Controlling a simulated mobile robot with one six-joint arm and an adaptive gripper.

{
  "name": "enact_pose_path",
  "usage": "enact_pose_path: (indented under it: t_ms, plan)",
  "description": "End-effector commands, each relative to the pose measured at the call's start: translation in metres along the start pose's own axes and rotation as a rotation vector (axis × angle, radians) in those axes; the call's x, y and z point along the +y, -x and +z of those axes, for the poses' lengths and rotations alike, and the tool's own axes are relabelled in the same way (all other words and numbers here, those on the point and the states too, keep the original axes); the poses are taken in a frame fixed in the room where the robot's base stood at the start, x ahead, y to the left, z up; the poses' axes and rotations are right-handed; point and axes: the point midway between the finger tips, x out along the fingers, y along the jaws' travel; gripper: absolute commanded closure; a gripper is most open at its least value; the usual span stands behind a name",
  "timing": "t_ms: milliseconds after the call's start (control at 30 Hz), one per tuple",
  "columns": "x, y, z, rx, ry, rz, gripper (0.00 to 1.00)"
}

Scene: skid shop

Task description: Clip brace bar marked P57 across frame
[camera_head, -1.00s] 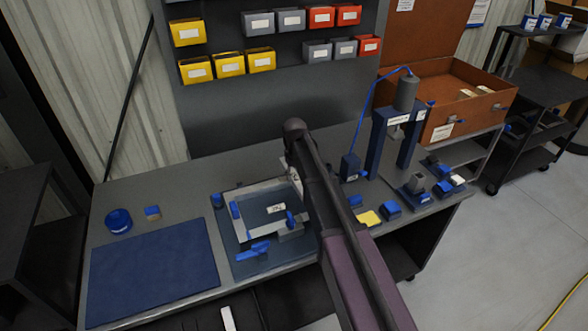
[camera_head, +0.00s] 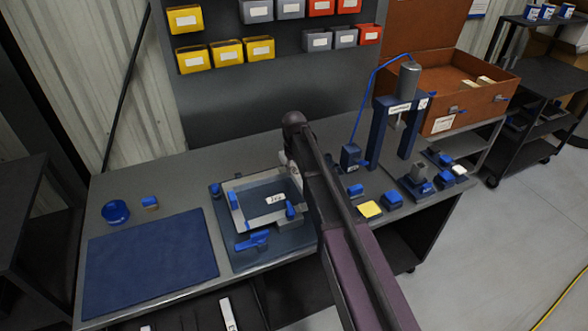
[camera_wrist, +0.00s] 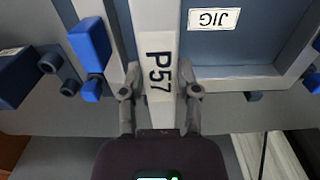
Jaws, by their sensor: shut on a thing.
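The pale brace bar (camera_wrist: 154,25) marked P57 runs lengthwise up the wrist view. My gripper (camera_wrist: 160,88) is shut on it at its sides, near the marking. The bar lies over or just above the frame (camera_wrist: 250,82); I cannot tell whether it touches. In the head view, the light grey frame (camera_head: 236,207) lies on the blue jig plate (camera_head: 222,242), which has a JIG label (camera_wrist: 214,19). A blue clip (camera_wrist: 90,45) stands left of the bar in the wrist view. My arm hides the gripper and most of the bar in the head view.
A blue mat (camera_head: 150,262) lies left of the jig, with a blue round container (camera_head: 115,212) behind it. A press (camera_head: 403,115) and small blue blocks stand to the right. A panel with bins (camera_head: 227,51) rises behind the bench.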

Motion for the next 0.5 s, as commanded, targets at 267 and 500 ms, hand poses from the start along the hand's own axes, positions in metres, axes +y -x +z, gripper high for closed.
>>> enact_pose_path:
  t_ms: [267, 500]
  plan:
    - [-0.001, -0.021, 0.0, 0.0, 0.001, 0.0, 1.0]
    - [-0.001, -0.025, 0.0, 0.0, 0.001, 0.0, 1.0]
